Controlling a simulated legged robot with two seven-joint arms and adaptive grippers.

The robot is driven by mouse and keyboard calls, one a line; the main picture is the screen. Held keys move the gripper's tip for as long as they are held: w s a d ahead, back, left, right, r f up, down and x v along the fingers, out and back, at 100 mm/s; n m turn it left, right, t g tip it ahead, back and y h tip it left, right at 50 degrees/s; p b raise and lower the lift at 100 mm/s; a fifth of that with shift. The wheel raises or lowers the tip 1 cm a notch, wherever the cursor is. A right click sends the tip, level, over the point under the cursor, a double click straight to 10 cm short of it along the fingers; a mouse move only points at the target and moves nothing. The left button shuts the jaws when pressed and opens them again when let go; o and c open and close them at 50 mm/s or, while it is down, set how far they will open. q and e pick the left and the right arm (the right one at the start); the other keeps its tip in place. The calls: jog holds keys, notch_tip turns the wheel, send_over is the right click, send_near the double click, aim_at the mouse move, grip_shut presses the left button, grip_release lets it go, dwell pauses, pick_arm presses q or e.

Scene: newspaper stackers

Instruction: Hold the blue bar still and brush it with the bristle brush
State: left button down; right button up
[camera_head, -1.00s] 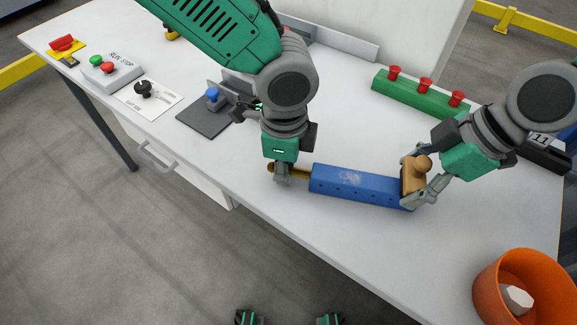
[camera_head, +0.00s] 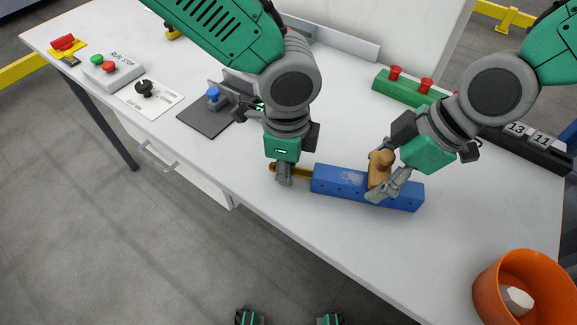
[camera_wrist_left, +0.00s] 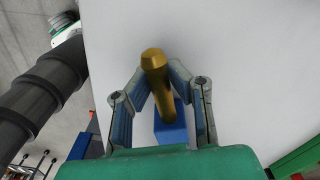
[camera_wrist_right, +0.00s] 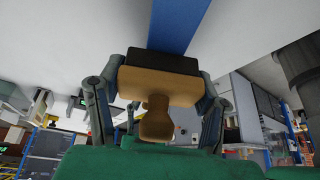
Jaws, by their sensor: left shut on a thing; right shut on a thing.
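The blue bar (camera_head: 338,182) lies on the white table near its front edge, with a brass-coloured handle at its left end and a pale scuffed patch on top. My left gripper (camera_head: 284,178) is shut on that handle (camera_wrist_left: 153,75), seen close in the left wrist view. The bristle brush (camera_head: 379,170) has a tan wooden body with a knob. My right gripper (camera_head: 380,178) is shut on the brush body, which sits over the bar right of its middle. The right wrist view shows the brush (camera_wrist_right: 160,85) with its dark bristle side against the bar (camera_wrist_right: 178,25).
An orange bin (camera_head: 530,285) with a pale lump inside stands at the front right. A green block with red knobs (camera_head: 410,88) and a dark number strip (camera_head: 525,140) lie behind. A grey plate with a blue knob (camera_head: 205,122) is to the left.

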aim_at(421, 190)
pick_arm(q)
jog(key=shift+d, duration=0.15)
pick_arm(e)
jog(key=shift+w+a, duration=0.15)
jog(key=shift+a, duration=0.55)
jog(key=shift+w+a, duration=0.1)
jog(key=shift+a, duration=0.6)
jog(key=shift+s+d, duration=0.2)
jog(key=shift+d, duration=0.65)
jog(key=shift+s+d, duration=0.15)
jog(key=shift+d, duration=0.65)
jog(key=shift+s+d, duration=0.3)
jog(key=shift+d, duration=1.1)
jog(key=shift+s+d, duration=0.25)
jog(key=shift+d, duration=1.15)
jog(key=shift+s+d, duration=0.3)
jog(key=shift+d, duration=1.1)
pick_arm(q)
jog(key=shift+w+a, duration=0.2)
jog(key=shift+a, duration=0.1)
pick_arm(e)
jog(key=shift+w, duration=0.15)
